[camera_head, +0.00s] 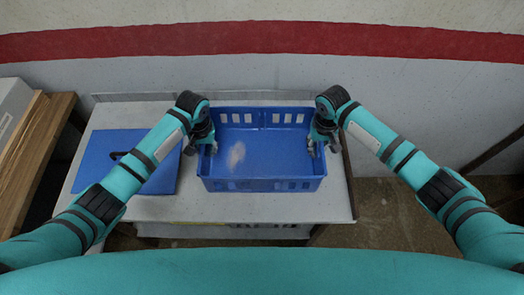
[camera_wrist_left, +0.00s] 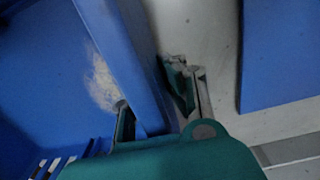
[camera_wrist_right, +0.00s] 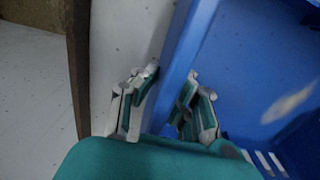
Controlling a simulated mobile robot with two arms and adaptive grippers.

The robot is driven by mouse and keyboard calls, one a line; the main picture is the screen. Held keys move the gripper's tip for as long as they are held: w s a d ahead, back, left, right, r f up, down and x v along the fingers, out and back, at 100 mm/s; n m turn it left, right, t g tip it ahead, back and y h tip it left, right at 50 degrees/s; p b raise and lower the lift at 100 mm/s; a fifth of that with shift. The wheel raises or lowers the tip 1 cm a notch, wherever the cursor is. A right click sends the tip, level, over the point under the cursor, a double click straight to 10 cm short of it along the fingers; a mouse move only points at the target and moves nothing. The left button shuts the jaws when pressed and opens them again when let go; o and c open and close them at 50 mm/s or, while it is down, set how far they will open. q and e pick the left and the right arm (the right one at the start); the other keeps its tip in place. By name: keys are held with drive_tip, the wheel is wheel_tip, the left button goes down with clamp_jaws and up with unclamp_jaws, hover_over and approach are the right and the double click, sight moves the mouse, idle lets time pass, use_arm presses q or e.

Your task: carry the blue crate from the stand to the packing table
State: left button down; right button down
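The blue crate (camera_head: 262,186) stands level on a pale-topped table (camera_head: 260,208) and looks empty, with a pale worn patch on its floor. My left gripper (camera_head: 206,146) is at its left side wall. In the left wrist view, the fingers (camera_wrist_left: 158,105) straddle the crate wall (camera_wrist_left: 125,55), with a gap showing at the outer finger. My right gripper (camera_head: 318,144) is at the right side wall. In the right wrist view, its fingers (camera_wrist_right: 168,90) stand either side of the wall (camera_wrist_right: 188,40), with a narrow gap at the outer finger.
A blue flat panel (camera_head: 155,182) with a dark item on it lies left of the crate. Wooden boards (camera_head: 40,140) stand at the far left. A wall with a red stripe (camera_head: 262,38) is behind. Brown floor (camera_head: 395,215) shows at the right.

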use_arm(q)
drive_tip(key=shift+r, duration=0.15)
use_arm(e)
drive_tip(key=shift+r, duration=0.15)
